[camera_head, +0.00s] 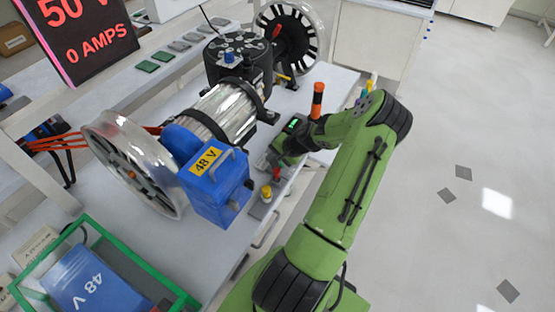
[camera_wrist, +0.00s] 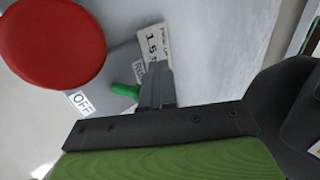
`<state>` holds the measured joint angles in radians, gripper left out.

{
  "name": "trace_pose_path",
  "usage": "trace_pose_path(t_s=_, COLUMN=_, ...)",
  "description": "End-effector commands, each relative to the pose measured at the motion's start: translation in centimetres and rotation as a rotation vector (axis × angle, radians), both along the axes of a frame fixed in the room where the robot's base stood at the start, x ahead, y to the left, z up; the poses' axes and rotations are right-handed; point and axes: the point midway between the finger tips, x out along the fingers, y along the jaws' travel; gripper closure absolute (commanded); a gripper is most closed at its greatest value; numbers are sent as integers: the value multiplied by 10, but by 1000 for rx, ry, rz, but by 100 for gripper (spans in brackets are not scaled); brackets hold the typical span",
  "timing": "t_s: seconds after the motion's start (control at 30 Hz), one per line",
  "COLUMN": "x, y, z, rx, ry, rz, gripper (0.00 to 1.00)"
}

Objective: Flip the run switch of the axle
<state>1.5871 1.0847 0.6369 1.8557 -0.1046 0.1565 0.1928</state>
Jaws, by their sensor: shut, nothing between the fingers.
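The axle rig lies on the bench in the head view, with a shiny metal motor (camera_head: 222,108) between two spoked wheels. In the wrist view a green-capped lever (camera_wrist: 125,90) sticks out beside an OFF label (camera_wrist: 79,102); it looks like the run switch. My gripper (camera_wrist: 156,76) is shut and empty, its fingers just right of the lever's tip. I cannot tell whether they touch it. In the head view my gripper (camera_head: 277,157) is low over the bench's front edge, and my arm partly hides the control panel there.
A large red button (camera_wrist: 52,42) sits close to the lever. A blue 48 V battery (camera_head: 220,186) stands on the bench left of my gripper, and an orange-black post (camera_head: 318,101) stands behind it. A green-framed tray (camera_head: 137,262) is at lower left.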

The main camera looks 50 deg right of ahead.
Motion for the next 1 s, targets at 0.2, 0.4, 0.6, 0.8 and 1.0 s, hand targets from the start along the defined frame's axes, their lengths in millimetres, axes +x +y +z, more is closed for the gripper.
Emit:
trace_pose_path(t_s=0.2, x=-14, y=1, z=-14, rx=16, ry=35, rz=-9, gripper=100)
trace_pose_path(t_s=0.4, x=-21, y=2, z=-14, rx=19, ry=34, rz=-8, gripper=100)
trace_pose_path(t_s=0.6, x=-24, y=1, z=-13, rx=19, ry=34, rz=-8, gripper=100)
trace_pose_path(t_s=0.8, x=-22, y=-1, z=0, rx=12, ry=31, rz=-9, gripper=100)
trace_pose_path(t_s=1.0, x=-19, y=-1, z=16, rx=9, ry=27, rz=-7, gripper=100)
